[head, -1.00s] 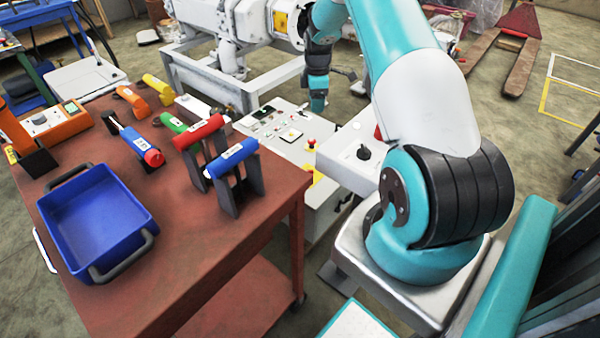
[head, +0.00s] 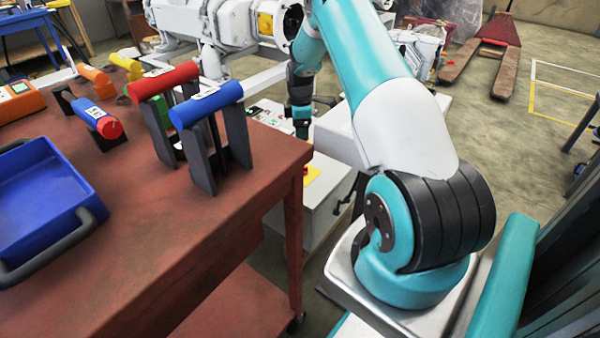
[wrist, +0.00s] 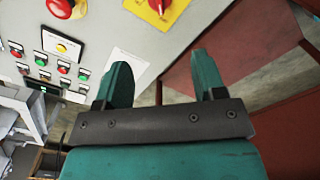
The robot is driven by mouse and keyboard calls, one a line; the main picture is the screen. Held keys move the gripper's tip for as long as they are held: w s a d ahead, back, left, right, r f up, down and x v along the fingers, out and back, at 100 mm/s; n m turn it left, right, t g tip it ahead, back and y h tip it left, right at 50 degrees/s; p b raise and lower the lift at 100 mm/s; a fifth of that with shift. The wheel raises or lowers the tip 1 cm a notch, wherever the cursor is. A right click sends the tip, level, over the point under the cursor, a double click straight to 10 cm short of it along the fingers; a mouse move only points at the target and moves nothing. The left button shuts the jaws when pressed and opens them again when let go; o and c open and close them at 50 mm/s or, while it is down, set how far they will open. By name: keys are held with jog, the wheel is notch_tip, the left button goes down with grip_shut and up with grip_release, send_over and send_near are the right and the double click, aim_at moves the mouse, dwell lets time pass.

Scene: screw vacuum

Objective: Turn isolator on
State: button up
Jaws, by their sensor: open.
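In the wrist view, a red rotary handle on a yellow plate (wrist: 158,8), which looks like the isolator, sits at the top edge on a pale grey panel (wrist: 200,25). It is partly cut off, so its full position cannot be told. My gripper (wrist: 160,68) is open and empty; its teal fingers are apart and below the handle in the picture, not touching it. In the head view, my gripper (head: 301,128) points down by the grey control cabinet (head: 300,205). A yellow patch (head: 311,175) shows on the cabinet top; my arm hides part of the cabinet.
A round red knob (wrist: 62,7) and several small red and green buttons share the panel. The red-brown table (head: 190,245) stands close at left, holding a blue bin (head: 40,205) and coloured-handled tools. White machinery (head: 215,20) stands behind. Open floor lies at right.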

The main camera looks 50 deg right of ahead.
notch_tip(320, 180, down, 16)
jog(key=shift+r+b, duration=0.1)
jog(key=shift+b, duration=1.1)
